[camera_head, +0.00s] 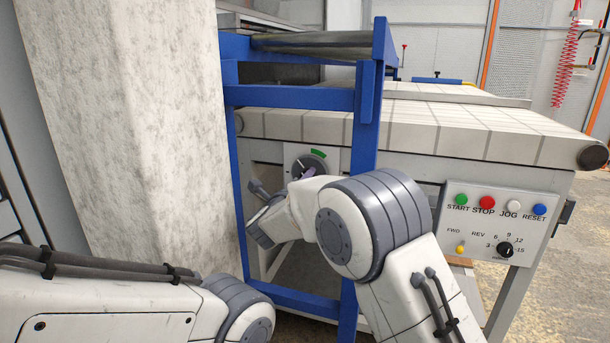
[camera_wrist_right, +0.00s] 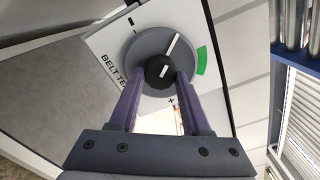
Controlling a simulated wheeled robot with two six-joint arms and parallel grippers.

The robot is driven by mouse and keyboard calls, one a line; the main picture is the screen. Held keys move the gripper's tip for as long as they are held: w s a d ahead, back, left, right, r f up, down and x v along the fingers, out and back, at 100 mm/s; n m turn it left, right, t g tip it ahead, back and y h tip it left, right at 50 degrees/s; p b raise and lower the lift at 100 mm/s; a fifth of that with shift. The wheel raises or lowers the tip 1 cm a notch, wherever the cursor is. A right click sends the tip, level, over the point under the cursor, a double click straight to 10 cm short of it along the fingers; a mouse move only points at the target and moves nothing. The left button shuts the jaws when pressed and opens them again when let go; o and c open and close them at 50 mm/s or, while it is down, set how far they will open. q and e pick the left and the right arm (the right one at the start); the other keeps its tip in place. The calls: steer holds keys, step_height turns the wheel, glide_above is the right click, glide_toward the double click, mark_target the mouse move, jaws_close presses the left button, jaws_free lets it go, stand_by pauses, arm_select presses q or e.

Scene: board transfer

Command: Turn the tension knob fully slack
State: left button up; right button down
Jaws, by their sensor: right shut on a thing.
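The tension knob (camera_wrist_right: 160,66) is a black hub on a round grey dial, on a white panel marked "BELT TE…". Its white pointer line leans up and right, between the minus mark at top left and the green arc (camera_wrist_right: 202,60) on the right; a plus mark is at the bottom. My right gripper (camera_wrist_right: 158,80) is shut on the hub, one purple finger on each side. In the head view the knob (camera_head: 308,163) shows behind the blue frame, partly hidden by my right wrist. My left arm crosses the lower left; its gripper is out of view.
A blue steel frame (camera_head: 290,97) surrounds the reach to the knob, with an upright close to my right arm. A large pale column (camera_head: 130,140) stands at left. The conveyor belt (camera_head: 450,128) and a control box (camera_head: 493,222) with coloured buttons are at right.

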steer(key=shift+n+p, duration=4.8)
steer(key=shift+n, duration=1.3)
steer(key=shift+c, duration=1.8)
jaws_free()
steer(key=shift+s, duration=0.1)
